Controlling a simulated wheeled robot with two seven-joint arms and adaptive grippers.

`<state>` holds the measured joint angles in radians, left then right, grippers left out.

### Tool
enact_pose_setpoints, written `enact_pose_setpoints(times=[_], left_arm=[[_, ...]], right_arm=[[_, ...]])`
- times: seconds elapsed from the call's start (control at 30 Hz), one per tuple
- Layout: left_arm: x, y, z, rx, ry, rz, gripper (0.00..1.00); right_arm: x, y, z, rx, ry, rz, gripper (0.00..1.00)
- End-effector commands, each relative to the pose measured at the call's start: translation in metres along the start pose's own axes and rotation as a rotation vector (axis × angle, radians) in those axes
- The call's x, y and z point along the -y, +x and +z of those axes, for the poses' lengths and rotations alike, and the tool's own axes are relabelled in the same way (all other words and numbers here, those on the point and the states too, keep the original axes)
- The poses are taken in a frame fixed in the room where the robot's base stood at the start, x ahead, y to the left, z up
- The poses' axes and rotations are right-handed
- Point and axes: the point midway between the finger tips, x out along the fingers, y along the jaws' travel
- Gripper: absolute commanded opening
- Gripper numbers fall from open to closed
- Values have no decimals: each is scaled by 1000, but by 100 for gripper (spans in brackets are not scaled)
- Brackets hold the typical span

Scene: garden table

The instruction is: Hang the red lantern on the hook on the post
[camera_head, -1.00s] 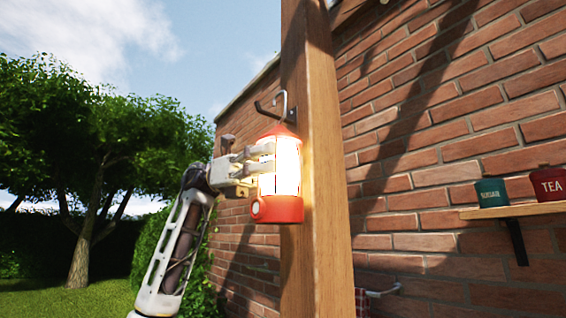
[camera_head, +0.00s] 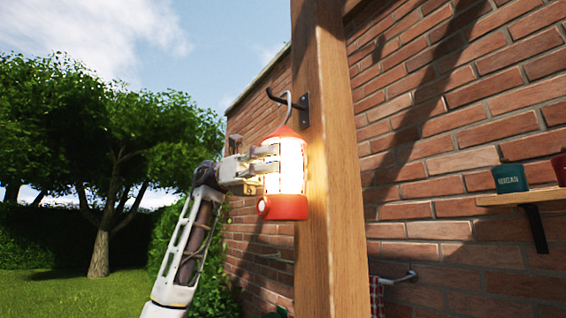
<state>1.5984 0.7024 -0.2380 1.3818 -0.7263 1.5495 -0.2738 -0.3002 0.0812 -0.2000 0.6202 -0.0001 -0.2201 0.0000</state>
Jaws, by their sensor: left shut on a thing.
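The red lantern (camera_head: 285,207) is upright and lit, with a red cap, a red base and a grey hooked handle on top. My left gripper (camera_head: 268,167) is shut on its glowing body from the left. The black hook (camera_head: 273,97) sticks out to the left from a plate on the wooden post (camera_head: 333,180). The lantern's handle crosses the hook in the picture, its bend just above the hook's arm. I cannot tell whether it rests on the hook. The lantern is close beside the post's left face. My right gripper is not in view.
A brick wall (camera_head: 450,130) stands behind the post. At the right, a wooden shelf (camera_head: 522,197) holds a teal tin (camera_head: 510,178) and a partly cut-off red tin (camera_head: 560,168). A towel rail (camera_head: 400,278) is low on the wall. Left of my arm is open garden.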

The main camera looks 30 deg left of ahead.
Motion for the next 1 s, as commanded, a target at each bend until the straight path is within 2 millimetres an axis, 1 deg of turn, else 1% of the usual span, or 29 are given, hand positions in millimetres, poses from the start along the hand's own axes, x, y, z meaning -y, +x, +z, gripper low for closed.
enact_pose_setpoints(times=[0.47, 0.5, 0.6, 0.67, 0.7, 1.0], left_arm=[[1, 0, -2, 2, 2, 0, 23], [1, 0, -2, 2, 2, 0, 64], [1, 0, -2, 2, 1, 0, 77], [0, 0, -2, 2, 1, 0, 84], [0, 0, -2, 1, 1, 0, 86], [-1, 0, -4, -1, -1, 1, 86]], right_arm=[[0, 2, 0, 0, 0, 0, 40], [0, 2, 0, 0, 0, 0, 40], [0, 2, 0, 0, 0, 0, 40], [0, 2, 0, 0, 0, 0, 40], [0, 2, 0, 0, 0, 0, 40], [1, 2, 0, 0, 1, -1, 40]])
